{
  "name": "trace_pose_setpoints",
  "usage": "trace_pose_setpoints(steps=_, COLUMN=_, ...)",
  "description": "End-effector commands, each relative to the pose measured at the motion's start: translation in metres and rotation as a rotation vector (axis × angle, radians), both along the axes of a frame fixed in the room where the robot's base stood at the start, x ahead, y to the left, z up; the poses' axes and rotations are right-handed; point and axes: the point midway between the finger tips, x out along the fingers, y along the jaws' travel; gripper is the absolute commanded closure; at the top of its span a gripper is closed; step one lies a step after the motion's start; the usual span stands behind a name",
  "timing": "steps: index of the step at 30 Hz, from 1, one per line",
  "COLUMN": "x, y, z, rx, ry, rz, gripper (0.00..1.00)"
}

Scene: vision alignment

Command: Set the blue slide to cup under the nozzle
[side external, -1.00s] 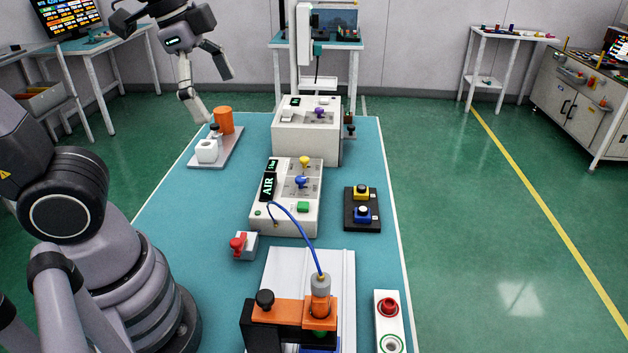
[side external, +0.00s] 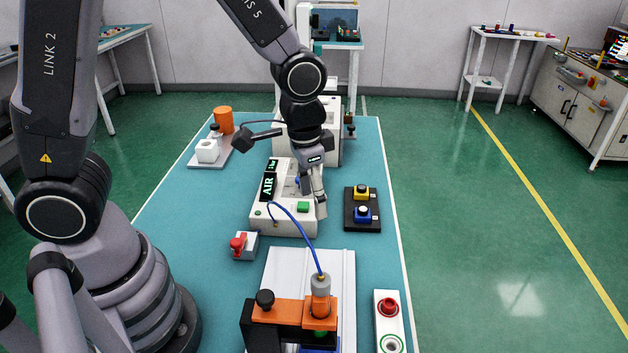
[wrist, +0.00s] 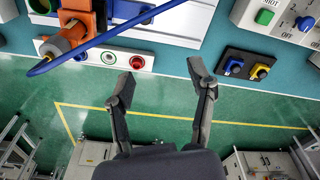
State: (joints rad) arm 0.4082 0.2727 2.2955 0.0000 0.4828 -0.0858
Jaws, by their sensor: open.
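The blue slide (side external: 320,349) shows only as a strip at the bottom edge of the side view, below the orange and black bracket (side external: 285,311). The rest of it is hidden or cut off. The nozzle (side external: 320,284), with a blue hose, stands upright in the bracket. In the wrist view the nozzle (wrist: 64,42) and a piece of the blue slide (wrist: 132,12) are at the upper left. No cup can be made out there. My gripper (wrist: 162,80) is open and empty, its fingers spread; in the side view it hangs near the AIR box, behind the bracket.
The AIR box (side external: 262,221) has a green button. A black box (side external: 362,225) carries yellow and blue buttons.

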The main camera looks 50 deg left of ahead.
Motion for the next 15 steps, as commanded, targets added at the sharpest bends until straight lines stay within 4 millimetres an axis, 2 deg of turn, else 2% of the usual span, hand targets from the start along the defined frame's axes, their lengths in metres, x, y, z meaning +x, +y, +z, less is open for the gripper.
trace_pose_setpoints(steps=1, x=0.0, y=-0.01, z=-0.021, rx=0.014, ry=0.032, rz=-0.024, gripper=0.44)
trace_pose_setpoints(steps=4, x=0.0, y=-0.023, z=-0.048, rx=0.029, ry=0.063, rz=-0.052, gripper=0.44)
trace_pose_setpoints(steps=8, x=-0.002, y=-0.031, z=-0.065, rx=0.038, ry=0.081, rz=-0.068, gripper=0.44)
trace_pose_setpoints(steps=15, x=-0.003, y=-0.031, z=-0.095, rx=0.041, ry=0.088, rz=-0.07, gripper=0.44)
